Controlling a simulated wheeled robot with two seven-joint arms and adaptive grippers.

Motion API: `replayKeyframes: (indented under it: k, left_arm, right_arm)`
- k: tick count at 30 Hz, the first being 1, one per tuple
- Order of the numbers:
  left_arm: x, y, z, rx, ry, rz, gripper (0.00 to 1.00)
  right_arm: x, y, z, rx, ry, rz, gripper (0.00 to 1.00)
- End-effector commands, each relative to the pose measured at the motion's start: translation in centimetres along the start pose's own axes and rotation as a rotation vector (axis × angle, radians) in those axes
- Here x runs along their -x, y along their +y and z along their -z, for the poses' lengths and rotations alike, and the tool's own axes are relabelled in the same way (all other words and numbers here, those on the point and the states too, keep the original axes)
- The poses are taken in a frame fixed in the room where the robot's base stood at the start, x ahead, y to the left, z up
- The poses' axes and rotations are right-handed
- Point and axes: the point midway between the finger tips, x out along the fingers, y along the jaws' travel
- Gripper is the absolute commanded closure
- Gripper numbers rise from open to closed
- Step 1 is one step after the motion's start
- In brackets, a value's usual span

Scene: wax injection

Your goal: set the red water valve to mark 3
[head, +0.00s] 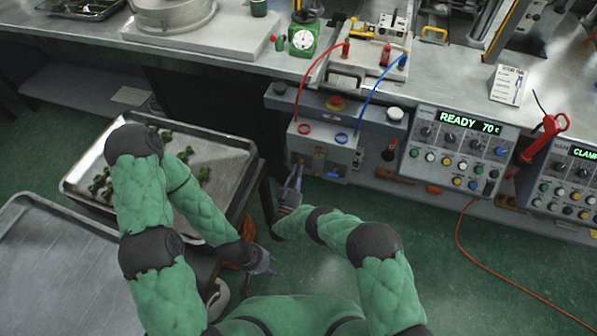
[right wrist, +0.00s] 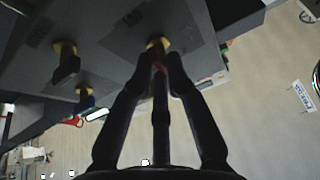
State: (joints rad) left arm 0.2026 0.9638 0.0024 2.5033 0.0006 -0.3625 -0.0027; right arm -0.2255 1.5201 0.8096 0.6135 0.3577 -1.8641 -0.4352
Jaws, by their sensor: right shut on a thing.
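In the head view, my right gripper (head: 297,168) is at the left front of a grey box (head: 318,150) with a red ring and a blue ring on top. The valve and its marks cannot be made out there. My left gripper (head: 274,264) hangs low beside the tray stand, empty, its fingers apart.
Red and blue hoses run from the grey box up to the bench plate. A control panel (head: 456,153) reading READY 70 stands to the right. A tray (head: 215,150) of small dark green pieces is at the left. Dark valve handles (right wrist: 66,66) hang beside the gripped one.

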Motion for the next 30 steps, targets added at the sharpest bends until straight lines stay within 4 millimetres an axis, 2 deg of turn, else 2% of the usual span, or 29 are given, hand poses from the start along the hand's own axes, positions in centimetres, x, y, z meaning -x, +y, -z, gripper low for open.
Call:
replayKeyframes:
  k: [7,8,9,10,23,30]
  left_arm:
    - [0.0,0.0,0.0,0.0,0.0,0.0,0.6]
    - [0.0,0.0,0.0,0.0,0.0,0.0,0.6]
    - [0.0,0.0,0.0,0.0,0.0,0.0,0.6]
    - [0.0,0.0,0.0,0.0,0.0,0.0,0.6]
    - [0.0,0.0,0.0,0.0,0.0,0.0,0.6]
    - [0.0,0.0,0.0,0.0,0.0,0.0,0.6]
  right_arm:
    - [0.2,0.0,-0.2,0.001,-0.005,0.002,1.0]
    - [0.2,0.0,-0.2,0.001,-0.005,0.002,0.79]
    - [0.2,0.0,-0.2,0.001,-0.005,0.002,0.67]
    - [0.2,0.0,-0.2,0.001,-0.005,0.002,0.6]
    - [-0.1,0.0,0.2,0.001,-0.001,0.001,0.6]
    - [-1.0,-0.1,2.3,0.0,0.001,0.002,0.6]
